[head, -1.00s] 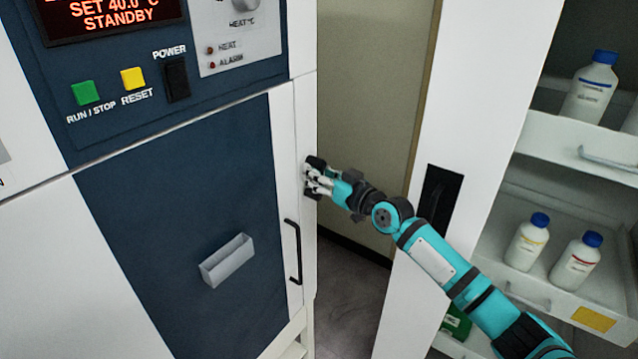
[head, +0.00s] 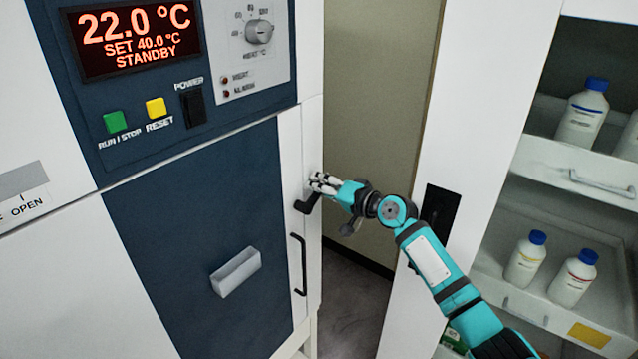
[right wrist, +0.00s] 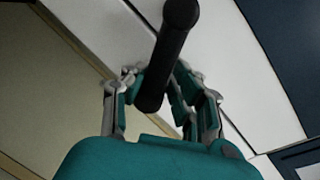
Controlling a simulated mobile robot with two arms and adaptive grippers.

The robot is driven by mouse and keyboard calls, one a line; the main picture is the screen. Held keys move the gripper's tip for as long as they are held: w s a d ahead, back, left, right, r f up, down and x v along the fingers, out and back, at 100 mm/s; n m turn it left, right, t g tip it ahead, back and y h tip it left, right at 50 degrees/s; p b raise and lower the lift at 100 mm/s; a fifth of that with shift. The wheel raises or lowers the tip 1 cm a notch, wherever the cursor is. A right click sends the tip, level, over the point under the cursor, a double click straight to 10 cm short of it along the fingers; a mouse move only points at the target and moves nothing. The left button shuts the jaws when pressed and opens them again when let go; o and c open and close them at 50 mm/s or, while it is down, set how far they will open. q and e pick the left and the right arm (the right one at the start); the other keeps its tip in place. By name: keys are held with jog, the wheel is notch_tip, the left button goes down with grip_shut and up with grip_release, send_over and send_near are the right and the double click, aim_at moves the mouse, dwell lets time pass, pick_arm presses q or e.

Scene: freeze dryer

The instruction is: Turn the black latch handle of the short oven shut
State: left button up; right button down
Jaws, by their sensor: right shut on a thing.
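The short oven has a dark blue door with a white right edge (head: 292,160). Its black latch handle (head: 308,203) is on that edge, with one end showing just below and left of my right gripper (head: 324,184). The fingers cover the rest of it in the head view. In the right wrist view the black handle (right wrist: 170,45) runs at a slant between the fingers of my right gripper (right wrist: 160,100), which is shut on it. My left gripper is not in view.
A black bar handle (head: 300,264) is on the door just below the latch. A grey holder (head: 236,272) sticks out from the door. A white cabinet door (head: 470,100) stands open at the right, beside shelves with several bottles (head: 526,258).

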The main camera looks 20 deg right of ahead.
jog(key=m, duration=0.1)
jog(key=m+g+p, duration=0.1)
jog(key=m, duration=0.1)
jog(key=shift+s+d+f, duration=0.1)
jog(key=shift+d+f, duration=0.05)
jog(key=shift+f, duration=0.05)
jog(key=shift+m+g+y+p, duration=0.3)
jog(key=shift+m+y+p, duration=0.3)
jog(key=shift+m, duration=0.3)
jog(key=shift+s, duration=0.1)
jog(key=c, duration=1.2)
grip_release()
jog(key=shift+o, duration=0.2)
jog(key=shift+r, duration=0.15)
jog(key=shift+r, duration=0.15)
jog(key=v, duration=1.1)
jog(key=shift+s+d, duration=0.25)
jog(key=shift+s, duration=0.1)
